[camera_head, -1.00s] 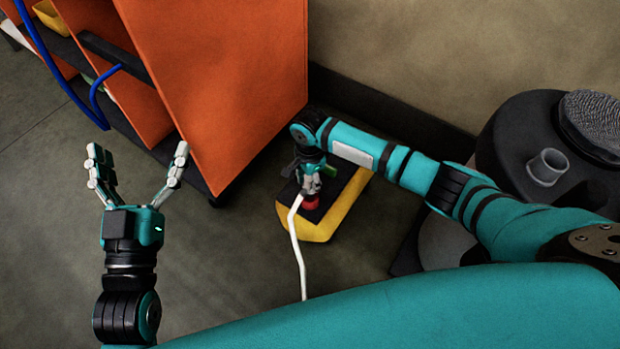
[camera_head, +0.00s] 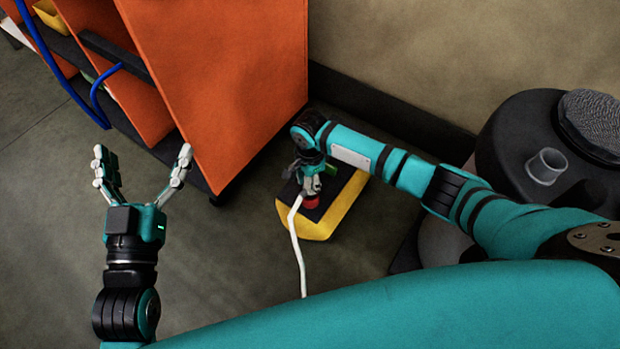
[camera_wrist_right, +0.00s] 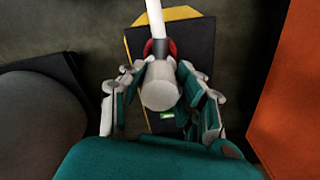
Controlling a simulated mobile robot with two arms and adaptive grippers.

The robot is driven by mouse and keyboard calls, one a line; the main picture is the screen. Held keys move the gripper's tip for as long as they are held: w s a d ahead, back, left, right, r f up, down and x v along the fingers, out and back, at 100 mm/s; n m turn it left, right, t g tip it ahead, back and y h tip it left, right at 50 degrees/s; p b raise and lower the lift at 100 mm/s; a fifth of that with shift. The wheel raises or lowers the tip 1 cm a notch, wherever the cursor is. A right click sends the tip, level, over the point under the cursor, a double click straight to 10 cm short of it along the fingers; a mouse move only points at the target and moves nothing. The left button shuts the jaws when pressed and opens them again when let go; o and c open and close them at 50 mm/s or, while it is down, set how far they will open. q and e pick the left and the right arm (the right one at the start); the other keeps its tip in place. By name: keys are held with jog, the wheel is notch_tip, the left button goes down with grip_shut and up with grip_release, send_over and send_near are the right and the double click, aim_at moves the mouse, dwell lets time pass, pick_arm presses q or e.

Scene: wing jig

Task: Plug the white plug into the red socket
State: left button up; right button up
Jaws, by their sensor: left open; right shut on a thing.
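The red socket (camera_head: 312,202) is on the black top of a yellow box (camera_head: 318,230). In the right wrist view the red socket (camera_wrist_right: 172,48) shows as a ring behind the white plug (camera_wrist_right: 160,88). My right gripper (camera_head: 310,184) is shut on the plug, directly above the socket in the head view. A white cable (camera_head: 298,250) runs from the plug toward the front. The fingers hide where plug and socket meet, so I cannot tell whether the plug is in. My left gripper (camera_head: 140,172) is open and empty, left of the box.
A large orange jig (camera_head: 225,75) with blue hoses (camera_head: 88,108) stands behind and to the left. A dark rounded drum-like object (camera_head: 515,120) with a grey cup (camera_head: 546,166) is at the right. The floor between my left gripper and the box is clear.

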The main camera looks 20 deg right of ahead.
jog(key=shift+f, duration=1.15)
dwell(0.4)
jog(key=o, duration=1.2)
notch_tip(320, 180, up, 12)
jog(key=shift+r, duration=0.1)
